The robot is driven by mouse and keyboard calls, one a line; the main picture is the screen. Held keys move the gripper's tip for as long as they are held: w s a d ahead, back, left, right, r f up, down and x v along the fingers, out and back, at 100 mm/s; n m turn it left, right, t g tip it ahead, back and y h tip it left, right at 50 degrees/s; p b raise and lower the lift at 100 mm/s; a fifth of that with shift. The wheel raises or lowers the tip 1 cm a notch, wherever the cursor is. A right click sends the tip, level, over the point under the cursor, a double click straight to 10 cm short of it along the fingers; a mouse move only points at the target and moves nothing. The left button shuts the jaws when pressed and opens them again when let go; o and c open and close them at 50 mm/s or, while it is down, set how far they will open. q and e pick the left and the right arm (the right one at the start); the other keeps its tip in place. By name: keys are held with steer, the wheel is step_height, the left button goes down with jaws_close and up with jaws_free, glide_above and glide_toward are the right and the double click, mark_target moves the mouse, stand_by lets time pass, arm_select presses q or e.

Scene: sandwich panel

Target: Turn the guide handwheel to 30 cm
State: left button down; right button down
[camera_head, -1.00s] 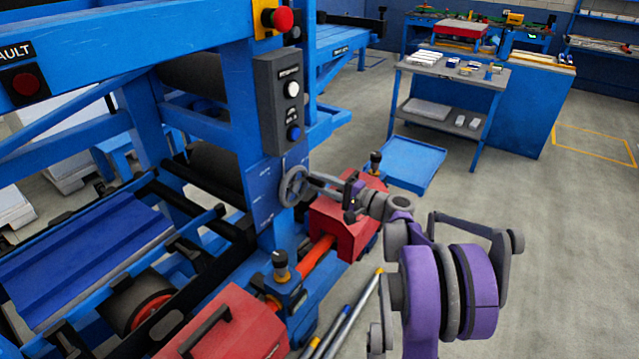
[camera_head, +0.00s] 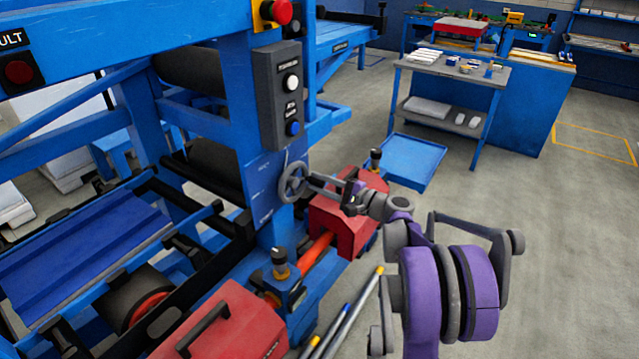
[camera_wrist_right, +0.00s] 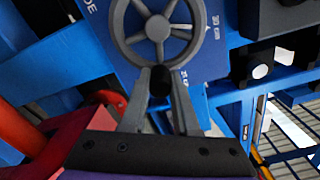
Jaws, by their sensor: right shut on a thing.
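The guide handwheel (camera_head: 293,182) is a grey spoked wheel on the blue machine post. It also shows in the right wrist view (camera_wrist_right: 158,28), in front of a blue plate with white scale marks. My right gripper (camera_head: 312,182) reaches in from the right to the wheel. In the right wrist view its two grey fingers (camera_wrist_right: 160,88) are closed on the handwheel's dark knob at the lower rim. The scale plate (camera_head: 262,190) stands just left of the wheel; its marks are too small to read. My left gripper is not in view.
A grey button box (camera_head: 279,97) sits above the wheel. Red housings (camera_head: 345,222) lie below and right of it, with a black-capped knob (camera_head: 280,262) nearby. A blue tray (camera_head: 415,160) and a table (camera_head: 455,75) stand behind. The floor at right is clear.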

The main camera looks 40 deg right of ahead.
steer(key=c, duration=0.7)
jaws_free()
steer(key=b+v, duration=0.1)
steer(key=v, duration=1)
steer(key=shift+r, duration=0.1)
steer(key=shift+w, duration=0.1)
steer(key=s+a+f+n+g+p, duration=0.1)
steer(key=a+f+n+g, duration=0.15)
steer(key=a, duration=0.55)
steer(key=a+f+n+g, duration=0.2)
steer(key=a+n+g, duration=0.1)
steer(key=a, duration=0.5)
steer(key=s+a+f+n+g+p, duration=0.1)
steer(key=a+f+n+g, duration=0.15)
steer(key=a, duration=0.55)
steer(key=s+a+f+n+g+h, duration=0.1)
steer(key=s+a+n, duration=0.1)
steer(key=s+n, duration=0.2)
steer(key=s+a+f+n+g+h+p, duration=0.1)
steer(key=s+a+n+h, duration=0.1)
steer(key=s, duration=0.3)
steer(key=s+a+f+n+g+h+p, duration=0.1)
steer(key=s+a+f+n+g+h, duration=0.1)
steer(key=s+a+n, duration=0.2)
steer(key=shift+s+a+n, duration=0.2)
steer(key=shift+s+n, duration=0.55)
steer(key=shift+n, duration=0.05)
